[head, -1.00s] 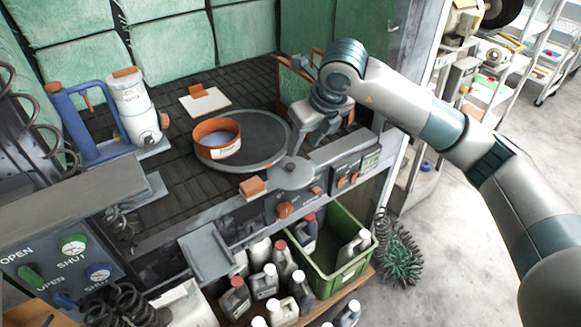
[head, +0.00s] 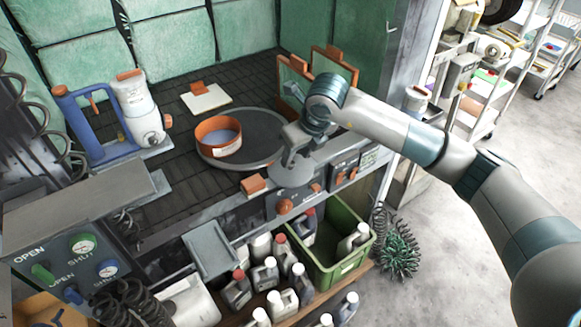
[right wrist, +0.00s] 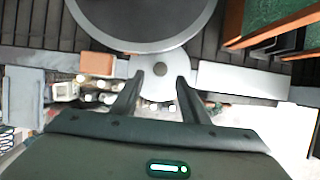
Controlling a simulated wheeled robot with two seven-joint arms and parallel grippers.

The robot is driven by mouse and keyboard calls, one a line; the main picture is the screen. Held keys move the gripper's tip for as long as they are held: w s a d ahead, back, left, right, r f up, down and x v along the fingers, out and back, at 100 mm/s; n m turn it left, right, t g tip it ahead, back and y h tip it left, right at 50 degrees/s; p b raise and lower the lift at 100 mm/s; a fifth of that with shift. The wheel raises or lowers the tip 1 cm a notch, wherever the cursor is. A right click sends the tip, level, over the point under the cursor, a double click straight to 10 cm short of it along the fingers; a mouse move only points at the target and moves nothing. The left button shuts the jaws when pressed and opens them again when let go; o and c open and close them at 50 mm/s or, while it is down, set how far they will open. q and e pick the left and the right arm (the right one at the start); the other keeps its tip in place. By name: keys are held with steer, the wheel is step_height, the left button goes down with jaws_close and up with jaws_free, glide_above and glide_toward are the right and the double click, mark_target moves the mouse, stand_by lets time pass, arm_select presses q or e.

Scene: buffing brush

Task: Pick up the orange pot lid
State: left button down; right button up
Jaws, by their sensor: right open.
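A round, shallow orange piece (head: 218,137) with a pale blue inside and a white label lies on the large grey disc (head: 262,128); I cannot tell whether it is the pot lid. My right gripper (head: 289,160) is open and empty, to the right of the orange piece and clear of it. Its fingers are above a small grey round plate at the bench's front edge, partly hiding it. In the right wrist view, the two open fingers (right wrist: 161,78) reach over this plate (right wrist: 148,68). The orange piece is outside that view. My left gripper is not in view.
An orange block (head: 253,185) sits on the front edge. A white board with an orange handle (head: 207,98) lies behind. A blue-handled machine (head: 100,125) stands left. Framed green panels (head: 333,72) stand behind my right arm. Bottles and a green crate (head: 335,240) are below.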

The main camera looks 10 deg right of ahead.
mark_target(292, 164)
steer(key=shift+w+a+f+p, duration=0.1)
steer(key=shift+w+f+p, duration=0.15)
steer(key=shift+p, duration=0.1)
steer(key=p+x, duration=0.1)
steer(key=x, duration=0.1)
steer(key=shift+w+a+f+p, duration=0.1)
steer(key=shift+w+f+p, duration=0.2)
steer(key=shift+f, duration=0.05)
steer(key=shift+w+f, duration=0.1)
steer(key=shift+f, duration=0.3)
jaws_close()
